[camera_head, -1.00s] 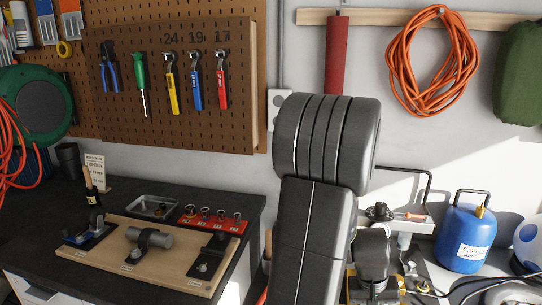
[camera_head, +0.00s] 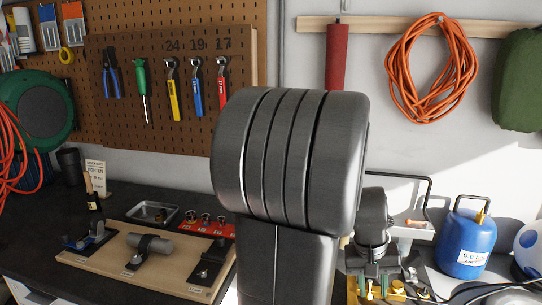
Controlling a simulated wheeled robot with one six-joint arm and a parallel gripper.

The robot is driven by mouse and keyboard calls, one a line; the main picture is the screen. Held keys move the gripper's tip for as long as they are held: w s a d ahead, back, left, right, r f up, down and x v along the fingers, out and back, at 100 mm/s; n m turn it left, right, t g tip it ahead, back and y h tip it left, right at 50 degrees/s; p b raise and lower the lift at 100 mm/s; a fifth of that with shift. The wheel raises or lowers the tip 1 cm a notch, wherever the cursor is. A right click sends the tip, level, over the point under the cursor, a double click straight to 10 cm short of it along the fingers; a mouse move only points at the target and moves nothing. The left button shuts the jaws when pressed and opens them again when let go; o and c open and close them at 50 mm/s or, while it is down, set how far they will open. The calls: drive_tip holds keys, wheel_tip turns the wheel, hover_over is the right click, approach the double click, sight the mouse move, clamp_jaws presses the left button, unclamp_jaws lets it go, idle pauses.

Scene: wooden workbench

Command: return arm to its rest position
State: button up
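My arm's dark grey links fill the middle of the view, in front of the wall and the right end of the workbench. A narrower dark part of my arm shows behind them, to the right, above the brass fittings. My gripper's fingers cannot be made out, so whether it is open or shut does not show. No held object can be seen. My arm hides part of the red tray (camera_head: 185,224) and of the bench's right end.
A wooden board (camera_head: 110,262) with clamped parts lies on the dark workbench. Wrenches, pliers and a green screwdriver (camera_head: 143,88) hang on the pegboard (camera_head: 190,130). A blue gas canister (camera_head: 464,243) stands at right. An orange cable (camera_head: 432,70) and a red roll (camera_head: 336,60) hang on the wall.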

drive_tip(key=f, duration=0.3)
drive_tip(key=d+f, duration=0.1)
drive_tip(key=f, duration=0.3)
drive_tip(key=d+f, duration=0.1)
drive_tip(key=f, duration=0.3)
drive_tip(key=shift+s+d+f, duration=0.15)
drive_tip(key=shift+s+f, duration=0.05)
drive_tip(key=shift+w+a+m, duration=0.15)
drive_tip(key=shift+a+m, duration=0.05)
drive_tip(key=shift+m, duration=0.4)
drive_tip(key=shift+w+a+m, duration=0.15)
drive_tip(key=shift+a+m, duration=0.05)
drive_tip(key=shift+m, duration=0.4)
drive_tip(key=shift+g, duration=0.3)
drive_tip(key=shift+r, duration=0.15)
